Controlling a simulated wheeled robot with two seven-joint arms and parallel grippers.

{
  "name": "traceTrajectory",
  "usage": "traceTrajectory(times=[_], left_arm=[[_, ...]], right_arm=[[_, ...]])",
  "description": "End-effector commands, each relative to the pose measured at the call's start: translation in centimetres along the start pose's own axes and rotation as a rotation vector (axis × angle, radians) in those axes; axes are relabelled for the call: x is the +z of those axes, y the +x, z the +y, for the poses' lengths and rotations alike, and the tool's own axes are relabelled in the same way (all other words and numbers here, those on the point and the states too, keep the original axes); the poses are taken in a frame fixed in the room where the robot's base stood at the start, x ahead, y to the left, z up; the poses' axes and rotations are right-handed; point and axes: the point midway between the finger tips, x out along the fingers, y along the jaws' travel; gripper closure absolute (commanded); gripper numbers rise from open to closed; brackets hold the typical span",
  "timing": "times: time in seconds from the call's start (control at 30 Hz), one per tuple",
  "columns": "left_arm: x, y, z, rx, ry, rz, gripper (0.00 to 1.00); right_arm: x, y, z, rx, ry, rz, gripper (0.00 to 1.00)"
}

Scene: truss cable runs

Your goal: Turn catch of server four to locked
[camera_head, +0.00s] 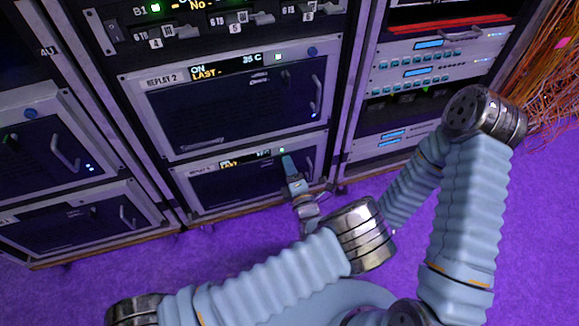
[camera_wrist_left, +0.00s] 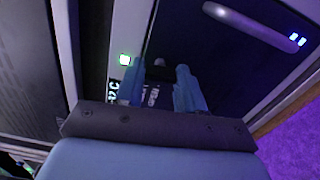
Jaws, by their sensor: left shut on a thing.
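The lower server unit (camera_head: 240,186), under the one marked REPLAY 2, has a dark front, a small lit display and a green light; I cannot read its label surely. My left gripper (camera_head: 287,160) is at its upper right front. In the left wrist view the two blue fingers of the left gripper (camera_wrist_left: 158,82) stand either side of a small rounded catch (camera_wrist_left: 160,62), close to the green light (camera_wrist_left: 125,59). The gripper is shut on this catch, which is mostly hidden, so its turn cannot be read. My right gripper is not seen; its forearm passes behind my left arm.
The REPLAY 2 server (camera_head: 225,110) sits directly above, with a blue round catch (camera_head: 312,51) and a handle. The lower server's handle (camera_wrist_left: 250,25) is near my fingers. Orange cables (camera_head: 560,70) hang at the right. Purple floor (camera_head: 540,240) is clear at the right.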

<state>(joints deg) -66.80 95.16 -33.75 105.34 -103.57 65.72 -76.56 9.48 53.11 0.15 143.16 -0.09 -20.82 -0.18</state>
Motion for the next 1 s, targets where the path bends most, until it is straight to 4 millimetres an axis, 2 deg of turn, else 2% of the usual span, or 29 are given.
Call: traceTrajectory(times=[0.33,0.83,0.87,1.0], left_arm=[[0.12,-0.04,-0.04,-0.002,0.123,-0.003,0.92],[0.11,-0.04,-0.09,-0.002,0.142,-0.003,0.92],[0.11,-0.04,-0.09,-0.002,0.142,-0.003,0.60],[0.08,-0.03,-0.07,-0.001,0.141,-0.002,0.39]], right_arm=[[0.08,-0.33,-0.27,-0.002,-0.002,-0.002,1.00],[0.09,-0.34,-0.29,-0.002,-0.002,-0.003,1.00],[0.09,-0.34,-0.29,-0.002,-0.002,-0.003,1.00],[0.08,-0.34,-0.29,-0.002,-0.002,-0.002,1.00]])
